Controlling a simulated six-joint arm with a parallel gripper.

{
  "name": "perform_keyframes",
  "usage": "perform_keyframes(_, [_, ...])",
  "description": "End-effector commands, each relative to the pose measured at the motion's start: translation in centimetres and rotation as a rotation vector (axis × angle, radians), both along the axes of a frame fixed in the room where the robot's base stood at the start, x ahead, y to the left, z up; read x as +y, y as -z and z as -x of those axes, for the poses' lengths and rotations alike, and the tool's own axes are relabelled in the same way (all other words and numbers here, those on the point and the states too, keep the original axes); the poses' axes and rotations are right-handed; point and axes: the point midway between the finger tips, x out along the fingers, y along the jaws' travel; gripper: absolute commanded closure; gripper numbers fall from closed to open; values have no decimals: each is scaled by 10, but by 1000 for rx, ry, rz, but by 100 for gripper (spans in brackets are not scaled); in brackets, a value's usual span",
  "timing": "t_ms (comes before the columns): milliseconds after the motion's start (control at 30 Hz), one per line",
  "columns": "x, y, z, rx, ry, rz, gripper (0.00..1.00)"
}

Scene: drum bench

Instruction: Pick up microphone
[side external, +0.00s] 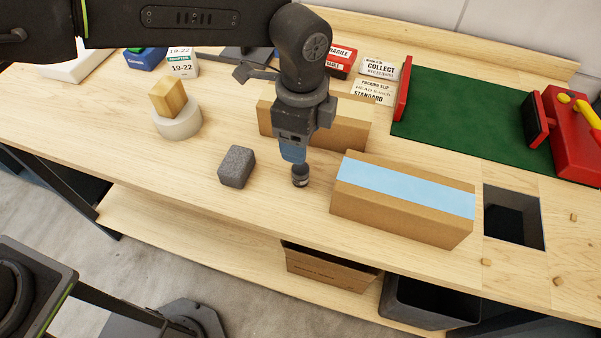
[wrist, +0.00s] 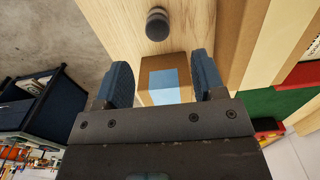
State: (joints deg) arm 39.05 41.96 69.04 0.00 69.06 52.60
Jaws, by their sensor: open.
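A small dark cylinder with a rounded top, which looks like the microphone (side external: 300,176), stands on the wooden bench below my gripper (side external: 293,153). In the wrist view the microphone (wrist: 157,24) shows at the top, beyond the fingertips. My gripper's blue fingers (wrist: 161,62) are spread apart with nothing held between them. In the side view the fingers are close above the microphone, and I cannot tell whether they touch it.
A cardboard box with blue tape (side external: 402,198) stands right of the microphone. A grey block (side external: 237,167) lies to its left. Another cardboard box (side external: 345,133) stands behind. A tape roll (side external: 180,124) bears a wooden block (side external: 168,97). A square opening (side external: 513,217) is at right.

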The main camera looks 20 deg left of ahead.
Motion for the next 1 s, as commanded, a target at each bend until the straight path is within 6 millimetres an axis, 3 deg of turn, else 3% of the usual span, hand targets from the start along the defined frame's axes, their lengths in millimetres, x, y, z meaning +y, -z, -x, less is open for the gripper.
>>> perform_keyframes(200, [1, 39, 0, 1, -2, -1, 37])
perform_keyframes(467, [0, 58, 1, 1, -3, -1, 37])
perform_keyframes(700, [-1, 92, 4, 1, -3, 0, 37])
perform_keyframes(1000, [-1, 102, 3, -1, -3, 2, 37])
